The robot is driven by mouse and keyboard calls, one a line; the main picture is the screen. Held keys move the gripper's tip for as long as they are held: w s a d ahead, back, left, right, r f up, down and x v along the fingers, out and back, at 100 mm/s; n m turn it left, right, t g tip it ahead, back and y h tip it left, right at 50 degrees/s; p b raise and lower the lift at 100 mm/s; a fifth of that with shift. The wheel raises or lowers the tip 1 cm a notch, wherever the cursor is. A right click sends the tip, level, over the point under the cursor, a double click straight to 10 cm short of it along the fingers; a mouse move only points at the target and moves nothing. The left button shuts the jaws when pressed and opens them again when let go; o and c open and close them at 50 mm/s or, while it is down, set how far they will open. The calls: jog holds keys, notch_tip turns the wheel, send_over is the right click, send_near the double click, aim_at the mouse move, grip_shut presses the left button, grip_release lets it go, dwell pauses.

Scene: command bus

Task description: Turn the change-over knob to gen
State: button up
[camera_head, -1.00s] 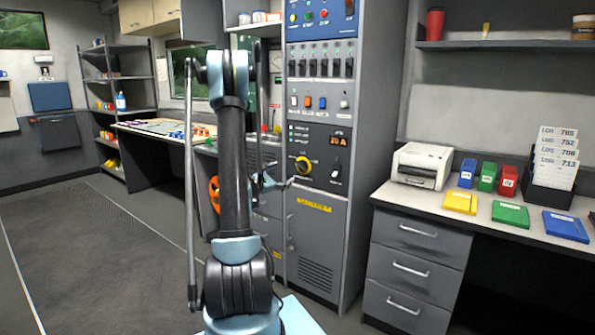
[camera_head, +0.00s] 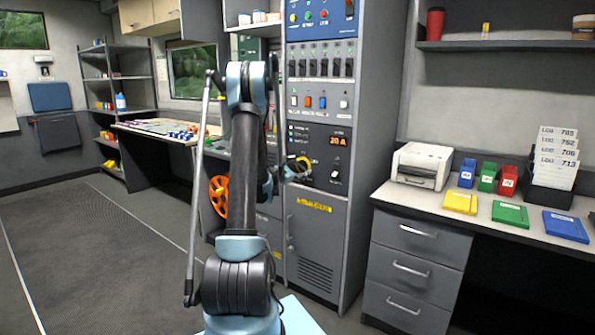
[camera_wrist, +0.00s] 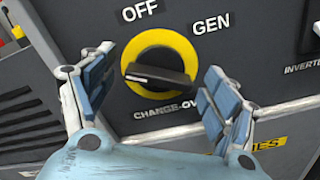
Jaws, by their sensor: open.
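The change-over knob (camera_wrist: 157,72) is a black bar handle on a round yellow plate, above the "CHANGE-OVER" label. In the wrist view its bar lies nearly level, tilted slightly down to the right. "OFF" stands above it and "GEN" to its upper right. My gripper (camera_wrist: 160,64) is open, with one blue-padded finger on each side of the knob; a gap shows between the bar and each finger. In the head view the knob (camera_head: 304,162) shows on the grey cabinet, partly covered by my gripper (camera_head: 293,170).
A desk with a printer (camera_head: 421,166) stands at the right. The floor at left is clear.

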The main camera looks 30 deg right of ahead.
jog(key=c, duration=1.1)
jog(key=shift+o, duration=0.2)
